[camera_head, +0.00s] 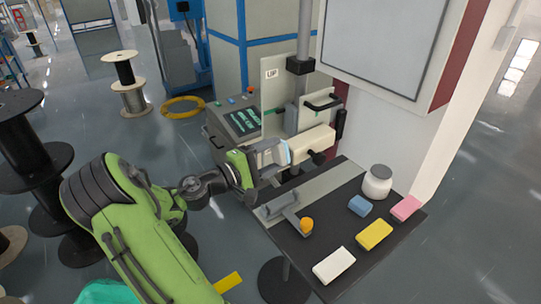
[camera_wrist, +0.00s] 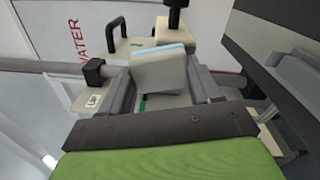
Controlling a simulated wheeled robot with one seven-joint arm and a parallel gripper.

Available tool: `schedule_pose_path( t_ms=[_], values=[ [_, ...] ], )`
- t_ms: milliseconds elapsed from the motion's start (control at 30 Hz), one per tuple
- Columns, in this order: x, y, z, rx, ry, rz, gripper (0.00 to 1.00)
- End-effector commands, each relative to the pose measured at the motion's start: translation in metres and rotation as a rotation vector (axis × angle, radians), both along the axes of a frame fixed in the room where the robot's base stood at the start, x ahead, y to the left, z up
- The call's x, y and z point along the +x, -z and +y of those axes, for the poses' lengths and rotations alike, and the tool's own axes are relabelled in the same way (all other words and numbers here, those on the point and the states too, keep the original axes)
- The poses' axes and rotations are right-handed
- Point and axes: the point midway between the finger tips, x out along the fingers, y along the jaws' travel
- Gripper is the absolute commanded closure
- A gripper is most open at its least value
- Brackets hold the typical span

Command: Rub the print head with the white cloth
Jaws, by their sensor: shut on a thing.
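My gripper (camera_head: 270,157) is shut on a pale white, cloth-like pad with a light blue edge, taken to be the white cloth (camera_head: 283,154). In the wrist view the white cloth (camera_wrist: 158,70) sits between the grey fingers of my gripper (camera_wrist: 165,88). The cream block on the machine, likely the print head (camera_head: 312,141), is just right of the cloth in the head view. The cloth overlaps its left end there, and I cannot tell whether they touch. Part of the cloth is hidden by the fingers.
A dark table (camera_head: 315,240) holds white (camera_head: 334,266), yellow (camera_head: 374,234), blue (camera_head: 360,206) and pink (camera_head: 406,208) blocks, a white jar (camera_head: 377,184) and a lever with an orange knob (camera_head: 306,225). A control panel (camera_head: 242,121) stands left of the machine. Cable spools stand at left.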

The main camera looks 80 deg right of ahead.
Motion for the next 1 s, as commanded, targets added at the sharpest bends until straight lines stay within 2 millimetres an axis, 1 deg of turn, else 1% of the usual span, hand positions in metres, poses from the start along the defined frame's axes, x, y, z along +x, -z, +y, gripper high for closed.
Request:
schedule_pose_path(
  t_ms=[33, 200, 300, 367, 567, 900, 1000],
  values=[
    [0.000, 0.008, 0.000, 0.001, 0.000, 0.002, 0.62],
    [0.000, 0.027, 0.000, 0.001, 0.001, 0.002, 0.62],
    [0.000, 0.037, 0.000, 0.002, 0.001, 0.002, 0.62],
    [0.000, 0.040, 0.000, 0.001, 0.001, 0.002, 0.62],
    [-0.002, 0.033, -0.001, 0.000, 0.001, 0.000, 0.62],
    [-0.003, -0.005, -0.002, -0.002, 0.002, 0.002, 0.62],
    [-0.003, -0.007, -0.002, -0.003, 0.003, 0.002, 0.62]
  ],
)
